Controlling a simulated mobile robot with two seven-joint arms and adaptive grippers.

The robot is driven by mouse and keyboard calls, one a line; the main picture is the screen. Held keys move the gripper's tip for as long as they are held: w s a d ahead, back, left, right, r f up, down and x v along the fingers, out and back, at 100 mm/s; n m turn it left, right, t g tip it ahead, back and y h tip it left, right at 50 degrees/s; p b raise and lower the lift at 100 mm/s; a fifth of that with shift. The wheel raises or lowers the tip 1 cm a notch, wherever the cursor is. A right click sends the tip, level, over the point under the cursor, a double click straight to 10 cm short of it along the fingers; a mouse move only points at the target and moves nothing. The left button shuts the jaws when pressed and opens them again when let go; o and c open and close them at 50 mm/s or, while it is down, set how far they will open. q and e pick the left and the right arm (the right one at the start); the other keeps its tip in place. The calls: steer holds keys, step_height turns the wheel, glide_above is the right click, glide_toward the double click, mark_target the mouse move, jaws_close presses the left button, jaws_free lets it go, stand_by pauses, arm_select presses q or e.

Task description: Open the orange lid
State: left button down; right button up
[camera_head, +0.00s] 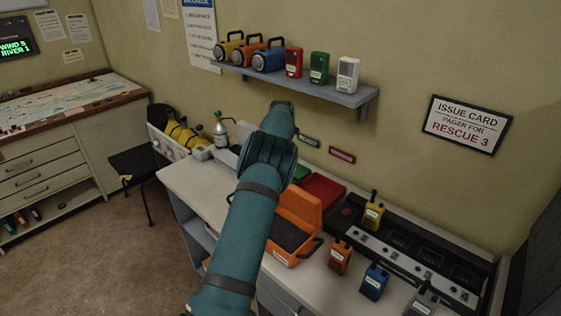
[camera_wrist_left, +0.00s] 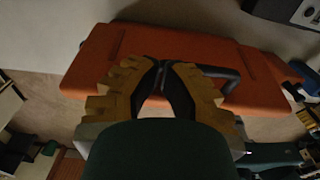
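The orange case (camera_head: 281,252) sits on the counter with its orange lid (camera_head: 300,207) raised at the back and its dark inside showing. A black handle (camera_head: 312,250) shows at its right side. In the left wrist view, the orange panel (camera_wrist_left: 262,75) fills the upper middle and carries a black handle (camera_wrist_left: 228,76). My left gripper (camera_wrist_left: 161,68) has its tips drawn together at this handle and appears shut on it. The teal arm hides the gripper and the case's left part in the head view. My right gripper is not seen.
A red case (camera_head: 322,187) lies behind the orange one. Orange, blue and yellow radios (camera_head: 374,281) stand to the right near a black charger console (camera_head: 425,255). A wall shelf (camera_head: 340,94) with lamps and pagers hangs above. Yellow items fill a white bin (camera_head: 166,142) at left.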

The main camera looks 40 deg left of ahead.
arm_select(q)
step_height(320, 180, up, 12)
steer(key=shift+w, duration=0.15)
stand_by(0.3)
